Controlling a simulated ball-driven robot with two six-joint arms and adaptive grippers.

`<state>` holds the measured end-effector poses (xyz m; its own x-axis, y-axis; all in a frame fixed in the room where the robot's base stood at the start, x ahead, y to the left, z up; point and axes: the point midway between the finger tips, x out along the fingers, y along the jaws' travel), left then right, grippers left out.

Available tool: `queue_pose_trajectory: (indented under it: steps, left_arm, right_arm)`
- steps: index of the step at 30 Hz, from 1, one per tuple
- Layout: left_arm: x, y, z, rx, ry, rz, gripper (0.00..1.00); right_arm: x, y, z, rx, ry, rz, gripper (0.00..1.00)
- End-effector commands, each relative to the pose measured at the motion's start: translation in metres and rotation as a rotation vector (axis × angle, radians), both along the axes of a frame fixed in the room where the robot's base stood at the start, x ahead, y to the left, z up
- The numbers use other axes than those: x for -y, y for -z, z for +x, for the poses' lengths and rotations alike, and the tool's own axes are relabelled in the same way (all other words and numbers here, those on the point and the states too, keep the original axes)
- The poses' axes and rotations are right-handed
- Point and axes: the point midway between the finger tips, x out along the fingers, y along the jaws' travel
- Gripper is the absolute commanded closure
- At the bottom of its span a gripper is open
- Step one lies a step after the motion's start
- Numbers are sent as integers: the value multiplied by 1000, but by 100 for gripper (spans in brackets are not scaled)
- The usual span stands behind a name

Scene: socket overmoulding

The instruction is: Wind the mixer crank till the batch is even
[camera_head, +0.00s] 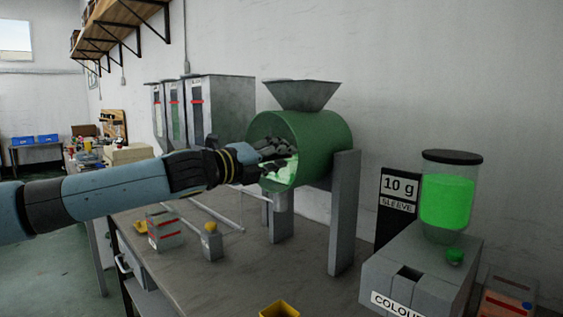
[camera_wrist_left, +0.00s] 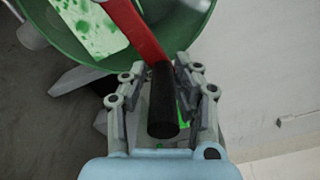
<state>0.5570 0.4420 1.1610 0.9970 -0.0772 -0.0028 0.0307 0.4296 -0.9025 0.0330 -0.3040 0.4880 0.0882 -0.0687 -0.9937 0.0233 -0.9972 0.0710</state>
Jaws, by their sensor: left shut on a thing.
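The mixer is a green drum (camera_head: 325,138) with a grey hopper on top, held between grey posts on the bench. In the left wrist view the drum's green rim (camera_wrist_left: 105,66) surrounds a pale batch (camera_wrist_left: 88,24) blotched with green. A red crank arm (camera_wrist_left: 138,30) crosses the drum's face and ends in a black handle (camera_wrist_left: 162,100). My left gripper (camera_head: 282,160) is at the drum's front. In the left wrist view its fingers (camera_wrist_left: 162,85) lie on both sides of the black handle, shut on it. In the head view the gripper hides the crank. My right gripper is in neither view.
A colour dispenser (camera_head: 447,195) with green pellets stands at the right, by a "10 g SLEEVE" sign (camera_head: 398,195). Grey bins (camera_head: 222,105) stand behind the drum. A yellow-topped block (camera_head: 211,243), a small red-banded box (camera_head: 164,230) and a yellow tray (camera_head: 279,309) are on the bench (camera_head: 255,265).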

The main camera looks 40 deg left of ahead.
Motion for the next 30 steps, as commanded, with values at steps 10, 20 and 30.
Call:
queue_pose_trajectory:
  steps: [10, 20, 30]
  left_arm:
    - [-5, 33, 2, 29, -2, 340, 100]
    - [-12, 54, 2, 52, -2, 623, 100]
    - [-17, 64, 3, 69, -3, 798, 100]
  right_arm:
    - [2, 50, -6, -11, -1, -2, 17]
    - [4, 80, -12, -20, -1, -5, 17]
    - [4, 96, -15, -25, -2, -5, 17]
